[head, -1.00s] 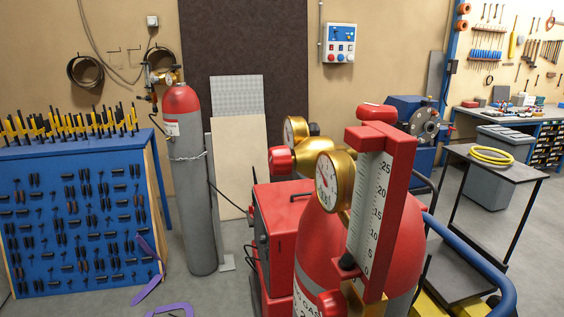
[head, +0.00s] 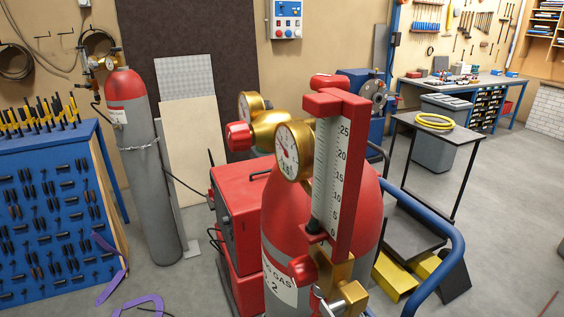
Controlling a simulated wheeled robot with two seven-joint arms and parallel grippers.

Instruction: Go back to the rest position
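Neither of my grippers nor any part of my arms can be made out in the head view. A red and grey gas cylinder (head: 375,200) stands upright close in front of me. It carries brass gauges (head: 294,151) and a red-framed flow scale (head: 327,170). A red welding machine (head: 241,207) stands just behind it on the left.
A blue tool rack (head: 40,210) is at the left, beside a chained grey cylinder (head: 155,190). A blue cart rail (head: 440,235) curves at the right. A black table (head: 425,132) holds a yellow coil (head: 435,121). Grey floor (head: 500,215) is open at the right.

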